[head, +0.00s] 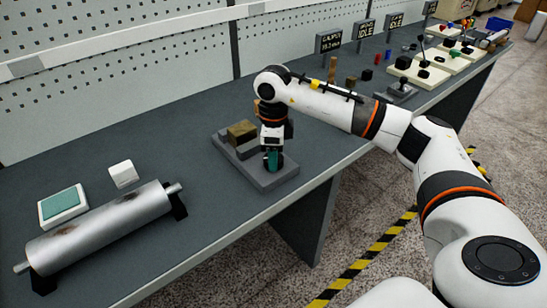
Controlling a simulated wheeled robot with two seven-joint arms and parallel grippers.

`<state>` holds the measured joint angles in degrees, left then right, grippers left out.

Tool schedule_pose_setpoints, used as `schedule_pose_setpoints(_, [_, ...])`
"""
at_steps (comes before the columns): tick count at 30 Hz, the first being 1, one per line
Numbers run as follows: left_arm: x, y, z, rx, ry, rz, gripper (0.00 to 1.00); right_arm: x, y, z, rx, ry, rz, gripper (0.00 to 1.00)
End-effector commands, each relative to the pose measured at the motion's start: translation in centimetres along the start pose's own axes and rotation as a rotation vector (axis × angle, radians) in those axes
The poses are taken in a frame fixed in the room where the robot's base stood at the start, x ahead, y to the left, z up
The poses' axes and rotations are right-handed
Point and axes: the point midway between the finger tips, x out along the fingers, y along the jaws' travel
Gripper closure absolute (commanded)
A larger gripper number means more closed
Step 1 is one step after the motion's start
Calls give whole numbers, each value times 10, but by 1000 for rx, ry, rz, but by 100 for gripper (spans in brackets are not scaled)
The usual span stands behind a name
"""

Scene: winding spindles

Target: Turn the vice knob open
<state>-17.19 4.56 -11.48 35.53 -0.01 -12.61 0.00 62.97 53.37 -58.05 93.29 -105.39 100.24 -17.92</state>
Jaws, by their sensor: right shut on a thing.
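The vice (267,179) is a grey base with a block-shaped jaw on the bench, near its front edge. A brownish block (241,131) sits at the vice's back left. A teal knob (272,160) shows at the front of the vice. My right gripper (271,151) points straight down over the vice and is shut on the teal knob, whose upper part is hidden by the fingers. My left gripper is not in view.
A metal roller (100,226) on dark supports lies on the bench at the left. Small signs (328,41) and boards with coloured parts stand farther right. The bench between roller and vice is clear.

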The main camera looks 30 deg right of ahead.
Motion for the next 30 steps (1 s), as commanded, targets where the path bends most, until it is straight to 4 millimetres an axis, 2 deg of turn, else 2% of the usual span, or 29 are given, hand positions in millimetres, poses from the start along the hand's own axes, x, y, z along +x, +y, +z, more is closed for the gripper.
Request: schedule_pose_setpoints(30, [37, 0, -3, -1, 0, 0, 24, -1, 1, 0, -963, 2, 5, 77])
